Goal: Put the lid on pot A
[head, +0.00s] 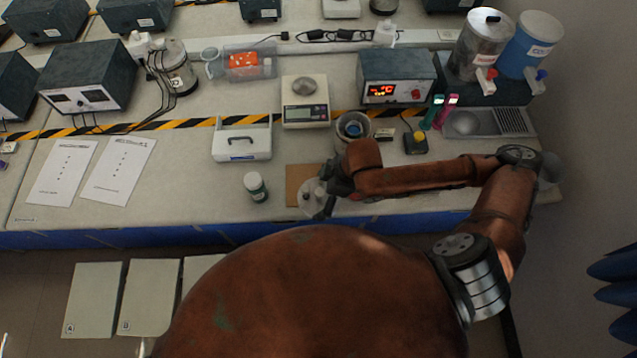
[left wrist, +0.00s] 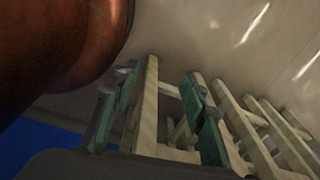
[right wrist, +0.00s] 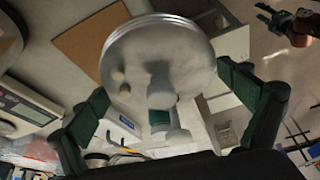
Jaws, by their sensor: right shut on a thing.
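My right gripper (head: 327,188) is over the front of the bench, shut on a round grey lid (head: 312,196). In the right wrist view the lid (right wrist: 160,50) is a pale disc with a knob, between the green-padded fingers. A brown square mat (head: 298,174) lies beneath or just behind the lid; I cannot tell whether they touch. A round vessel with a blue inside (head: 352,127) stands behind my right wrist, partly hidden. No readable label marks any vessel as pot A. My left gripper (left wrist: 160,115) is open and empty, below the bench level, outside the head view.
A white bottle with a green label (head: 256,187) stands left of the mat. Behind are a white carrying box (head: 242,140), a scale (head: 305,112) and a heater unit (head: 396,80). Papers (head: 92,168) lie at the left. Pale slats (left wrist: 255,130) stand near my left gripper.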

